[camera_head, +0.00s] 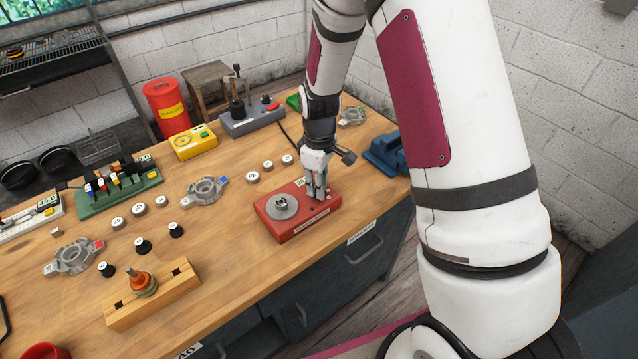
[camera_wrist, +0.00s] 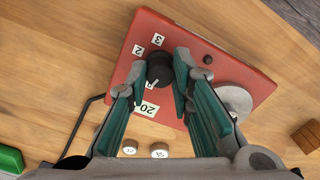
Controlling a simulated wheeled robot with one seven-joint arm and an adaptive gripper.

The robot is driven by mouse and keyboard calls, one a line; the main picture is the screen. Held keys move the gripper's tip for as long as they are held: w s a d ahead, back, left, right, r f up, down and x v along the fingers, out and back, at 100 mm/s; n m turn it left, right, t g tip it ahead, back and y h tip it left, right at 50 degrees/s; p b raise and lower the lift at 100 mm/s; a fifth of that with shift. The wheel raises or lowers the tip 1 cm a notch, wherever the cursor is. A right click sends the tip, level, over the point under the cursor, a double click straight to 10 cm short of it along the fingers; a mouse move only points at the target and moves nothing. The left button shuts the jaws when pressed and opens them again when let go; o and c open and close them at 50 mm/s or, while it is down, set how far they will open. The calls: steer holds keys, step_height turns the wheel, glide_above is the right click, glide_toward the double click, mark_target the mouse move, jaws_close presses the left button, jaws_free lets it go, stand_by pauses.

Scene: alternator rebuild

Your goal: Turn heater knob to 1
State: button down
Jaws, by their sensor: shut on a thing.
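The heater is a red box (camera_head: 290,232) with a round metal plate (camera_head: 282,206) on top, on the wooden bench; it also fills the middle of the wrist view (camera_wrist: 128,98). Its black knob (camera_wrist: 159,72) sits between the two green-padded fingers of my gripper (camera_wrist: 161,66), which is shut on it. White labels by the knob read 2 and 3, and another near the fingers seems to read 20. A pale pointer mark shows on the knob's lower edge. In the head view my gripper (camera_head: 318,190) comes down over the heater's right end and hides the knob.
A grey device (camera_head: 250,122) and a yellow meter (camera_head: 195,142) stand behind the heater. Several small round weights (camera_head: 268,165) and a metal housing (camera_head: 204,190) lie to its left. A blue vise-like block (camera_head: 385,155) stands at right, near the bench edge.

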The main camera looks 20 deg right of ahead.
steer(key=m, duration=0.3)
steer(key=shift+m, duration=2.1)
steer(key=c, duration=1.4)
jaws_free()
steer(key=shift+r, duration=0.15)
step_height(320, 180, up, 12)
steer(key=shift+f, duration=0.1)
